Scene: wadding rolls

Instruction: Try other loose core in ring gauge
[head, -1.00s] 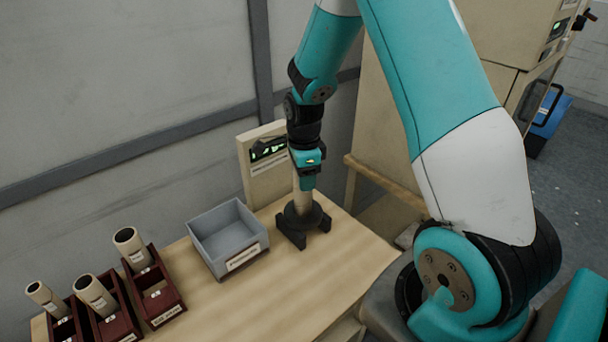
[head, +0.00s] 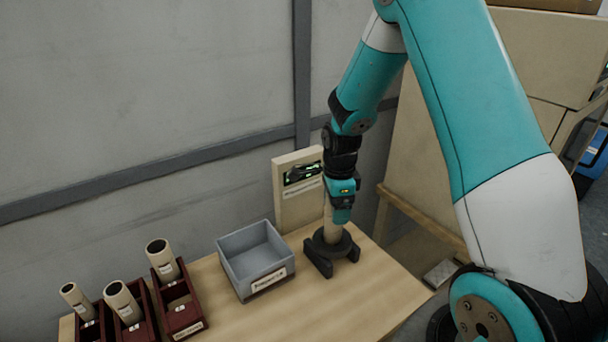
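Other pale cores stand tilted in dark red racks at the left: one in the right rack (head: 162,262), one in the middle rack (head: 122,302) and one in the left rack (head: 77,301).
A grey bin (head: 273,285) with a label stands between the racks and the gauge; it looks empty. A beige panel with a lit display (head: 292,212) stands behind the gauge. The table front (head: 330,312) is clear. A wall runs behind.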

